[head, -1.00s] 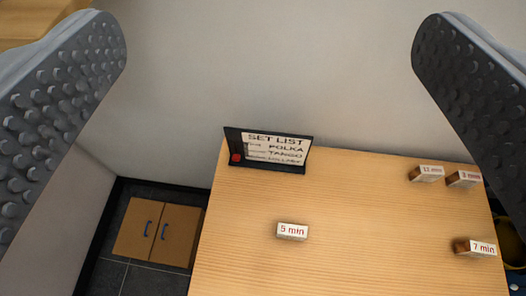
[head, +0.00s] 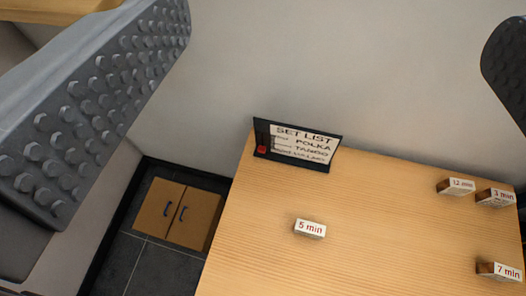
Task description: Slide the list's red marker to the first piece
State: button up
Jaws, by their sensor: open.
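The set list board (head: 303,144) stands at the back edge of the wooden table, against the wall. It is a black frame with a white card reading SET LIST, then POLKA, TANGO and a third line too blurred to read surely. The red marker (head: 262,149) sits low in the dark strip at the card's left, level with the bottom line. My gripper (head: 335,110) is open and empty. Its studded fingers are at the left and right of the view, with the board between them and farther off. The right finger is partly cut off.
On the table (head: 260,240) lie small blocks: 5 min (head: 310,229) in front of the board, 12 min (head: 456,187) and 3 min (head: 496,197) at the back right, 7 min (head: 499,271) at the right.

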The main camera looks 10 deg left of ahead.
dwell(0.4)
jog(key=shift+w, duration=0.1)
jog(key=c, duration=0.4)
jog(key=shift+y, duration=0.4)
jog(key=w+a+f, duration=0.1)
jog(key=w+f, duration=0.2)
jog(key=shift+a+f, duration=0.1)
jog(key=shift+a, duration=0.3)
jog(key=c, duration=0.6)
jog(key=w+a+f+y, duration=0.1)
jog(key=w+a+f, duration=0.3)
jog(key=w+f, duration=0.4)
jog(key=shift+c, duration=0.2)
jog(key=m+g+h, duration=0.1)
jog(key=g+h, duration=0.1)
jog(key=h, duration=0.1)
send_over(261, 151)
jog(key=s+a, duration=0.2)
jog(key=s, duration=1.2)
notch_tip(261, 151, down, 42)
jog(key=f, duration=0.1)
jog(key=x, duration=0.4)
jog(key=b+x, duration=0.1)
jog(key=x, duration=0.3)
jog(key=b+x, duration=0.1)
jog(key=x, duration=0.4)
jog(key=shift+w+d+r, duration=0.15)
jog(key=shift+w+d, duration=0.05)
jog(key=shift+d, duration=0.15)
